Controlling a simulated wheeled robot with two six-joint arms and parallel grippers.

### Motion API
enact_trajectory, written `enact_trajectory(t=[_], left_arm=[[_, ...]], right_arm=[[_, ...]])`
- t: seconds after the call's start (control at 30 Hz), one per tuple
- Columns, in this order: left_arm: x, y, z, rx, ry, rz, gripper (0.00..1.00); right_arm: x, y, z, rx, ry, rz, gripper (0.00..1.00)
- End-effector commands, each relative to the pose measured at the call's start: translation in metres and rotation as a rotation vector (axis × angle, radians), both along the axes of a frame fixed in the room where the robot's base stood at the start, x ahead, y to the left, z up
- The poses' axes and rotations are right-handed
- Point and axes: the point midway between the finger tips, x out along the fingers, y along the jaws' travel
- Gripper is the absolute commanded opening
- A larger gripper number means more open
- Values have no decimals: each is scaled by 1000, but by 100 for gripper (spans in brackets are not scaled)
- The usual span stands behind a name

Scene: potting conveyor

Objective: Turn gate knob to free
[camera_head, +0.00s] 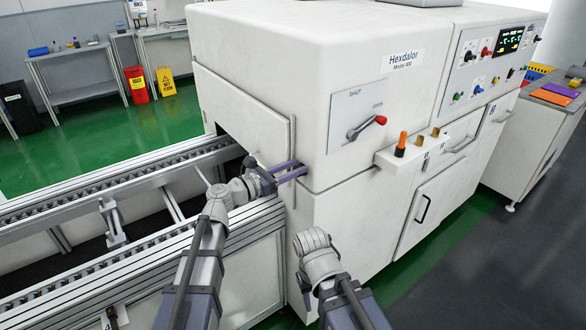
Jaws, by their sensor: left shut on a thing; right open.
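My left gripper (298,171) has its two purple fingers reaching to the white machine's front corner, beside the gate panel (240,120) over the conveyor opening. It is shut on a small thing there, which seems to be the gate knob. The knob is hidden by the fingers, so its setting cannot be read. My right gripper (305,292) is low in front of the machine, mostly hidden by its own wrist, with a little purple showing. It is open and apart from the machine.
A red-tipped lever (366,128) sits on a plate marked SHUT and OPEN, pointing right toward OPEN. The roller conveyor (100,180) runs in from the left. The floor at the lower right is clear.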

Motion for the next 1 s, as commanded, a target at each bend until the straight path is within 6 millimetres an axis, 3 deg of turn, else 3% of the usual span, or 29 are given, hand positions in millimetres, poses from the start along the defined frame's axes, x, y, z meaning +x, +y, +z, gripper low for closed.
enact_trajectory(t=[0.37, 1.0], left_arm=[[-2, -1, -1, 54, -72, 0, 0], [-10, -7, -5, 392, -538, -1, 0]], right_arm=[[0, 0, 0, 0, 0, 0, 50], [0, 0, -5, 0, 0, 0, 50]])
